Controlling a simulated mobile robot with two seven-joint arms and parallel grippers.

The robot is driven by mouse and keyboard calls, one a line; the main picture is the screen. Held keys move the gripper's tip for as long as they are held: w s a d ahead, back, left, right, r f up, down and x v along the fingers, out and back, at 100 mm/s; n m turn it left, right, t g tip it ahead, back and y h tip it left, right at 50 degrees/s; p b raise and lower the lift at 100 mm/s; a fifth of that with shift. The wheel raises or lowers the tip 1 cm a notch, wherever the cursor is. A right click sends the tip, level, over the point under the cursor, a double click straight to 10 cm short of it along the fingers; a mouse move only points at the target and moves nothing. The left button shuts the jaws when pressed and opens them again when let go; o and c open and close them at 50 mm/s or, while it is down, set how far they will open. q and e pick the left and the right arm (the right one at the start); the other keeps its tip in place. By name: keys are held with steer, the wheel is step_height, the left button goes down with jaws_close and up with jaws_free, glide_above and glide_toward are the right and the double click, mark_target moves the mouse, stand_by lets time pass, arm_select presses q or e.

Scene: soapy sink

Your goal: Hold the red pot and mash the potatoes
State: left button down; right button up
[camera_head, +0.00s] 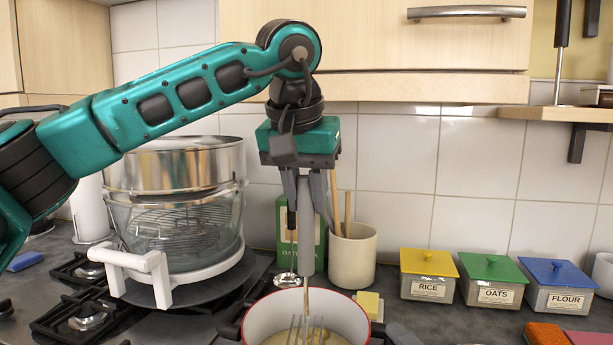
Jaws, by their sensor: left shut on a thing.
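The pot (258,318) has a red rim and a pale inside and stands at the bottom centre, cut off by the lower edge. Yellowish potatoes (325,338) show in it, only partly in view. My left gripper (309,205) is above the pot, pointing down, shut on the grey upright handle of the masher (307,245). The masher's thin shaft runs down into the pot, and its metal prongs are inside, over or among the potatoes; exact contact is unclear. My right gripper cannot be made out.
A glass and steel steamer (175,220) on a white base stands left, by the black hob grates (85,318). Behind the pot are a cream utensil crock (352,256) and butter (368,303). Rice (429,275), oats (491,281) and flour (559,286) boxes stand right.

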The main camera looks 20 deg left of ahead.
mark_target(307, 237)
arm_select(q)
steer(key=shift+f, duration=3.3)
steer(key=shift+w, duration=0.1)
